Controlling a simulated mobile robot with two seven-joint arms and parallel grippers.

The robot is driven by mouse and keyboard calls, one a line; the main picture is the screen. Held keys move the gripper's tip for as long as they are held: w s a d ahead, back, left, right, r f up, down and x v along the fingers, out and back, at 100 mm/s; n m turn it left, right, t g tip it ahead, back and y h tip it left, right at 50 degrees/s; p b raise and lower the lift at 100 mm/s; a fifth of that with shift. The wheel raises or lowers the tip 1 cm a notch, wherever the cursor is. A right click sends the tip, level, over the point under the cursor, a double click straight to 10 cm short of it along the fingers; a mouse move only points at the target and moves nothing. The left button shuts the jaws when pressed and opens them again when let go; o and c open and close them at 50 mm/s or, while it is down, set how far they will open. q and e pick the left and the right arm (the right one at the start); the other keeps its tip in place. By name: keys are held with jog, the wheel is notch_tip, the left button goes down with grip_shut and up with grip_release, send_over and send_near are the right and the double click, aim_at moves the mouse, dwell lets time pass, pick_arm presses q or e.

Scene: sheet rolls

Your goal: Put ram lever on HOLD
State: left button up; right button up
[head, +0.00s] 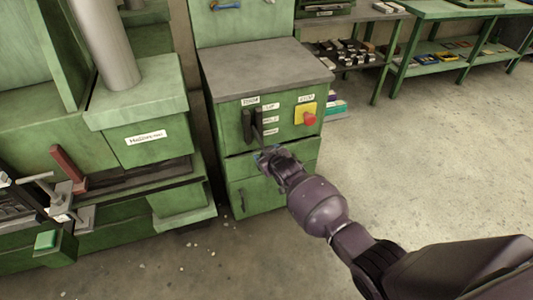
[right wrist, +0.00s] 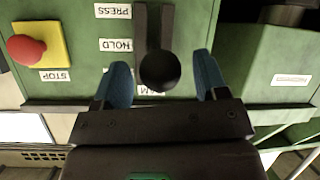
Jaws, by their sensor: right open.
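The ram lever, with a black round knob (right wrist: 160,71), stands out from a dark slotted plate (head: 247,126) on the green control cabinet's front. The right wrist view is upside down; the PRESS label (right wrist: 113,11) and HOLD label (right wrist: 115,45) are beside the slot. The knob appears beyond HOLD, away from PRESS, near a partly hidden label (right wrist: 150,91) ending in M. My right gripper (head: 268,154) is in front of the cabinet. Its blue fingers (right wrist: 163,82) are open, one either side of the knob, with gaps. My left gripper is out of view.
A red button on a yellow plate (head: 306,114), labelled STOP in the right wrist view, is right of the lever. A green machine (head: 110,150) with a grey column stands close on the left. Workbenches (head: 440,12) stand behind; the floor at right is clear.

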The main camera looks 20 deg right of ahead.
jog(key=a+p+v, duration=0.1)
jog(key=p+v, duration=0.2)
jog(key=v, duration=0.6)
jog(key=shift+s+d+r, duration=0.3)
jog(key=shift+s+d, duration=0.05)
jog(key=shift+d, duration=0.15)
jog(key=s+r+t, duration=0.2)
jog(key=s+r, duration=0.4)
jog(key=r, duration=0.1)
jog(key=s+d+f+m+g, duration=0.1)
jog(key=s+d+f+g, duration=0.1)
jog(key=s, duration=1.2)
jog(key=s+d+f+m+g+h, duration=0.1)
jog(key=s+d+f, duration=0.3)
jog(key=s, duration=1)
notch_tip(320, 180, down, 3)
jog(key=shift+s+d+r+m+g, duration=0.1)
jog(key=shift+s+d+m+g, duration=0.1)
jog(key=shift+s+m+g, duration=0.2)
